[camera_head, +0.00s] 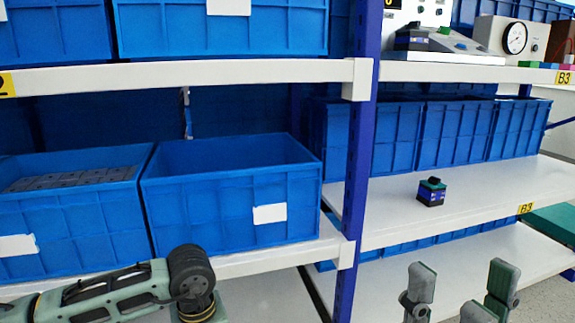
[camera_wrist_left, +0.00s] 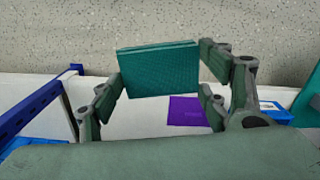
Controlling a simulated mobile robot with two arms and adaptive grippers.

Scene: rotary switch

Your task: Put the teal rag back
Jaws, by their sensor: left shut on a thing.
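A folded teal rag (camera_wrist_left: 157,70) shows in the left wrist view as a flat, thick rectangle. My left gripper (camera_wrist_left: 163,78) is shut on it, with fingers at its left and right sides. The rag is held up over a white surface. In the head view my left arm comes in at the bottom left, and its gripper and the rag are out of frame. My right gripper (camera_head: 460,280) is at the bottom right of the head view, its fingers wide apart with nothing between them.
A small black and blue rotary switch (camera_head: 432,192) stands on the middle right shelf (camera_head: 480,205). Blue bins (camera_head: 235,195) fill the left shelves. A blue post (camera_head: 358,150) divides the rack. A purple square (camera_wrist_left: 187,110) lies behind the rag. A teal surface (camera_head: 552,225) is at the right edge.

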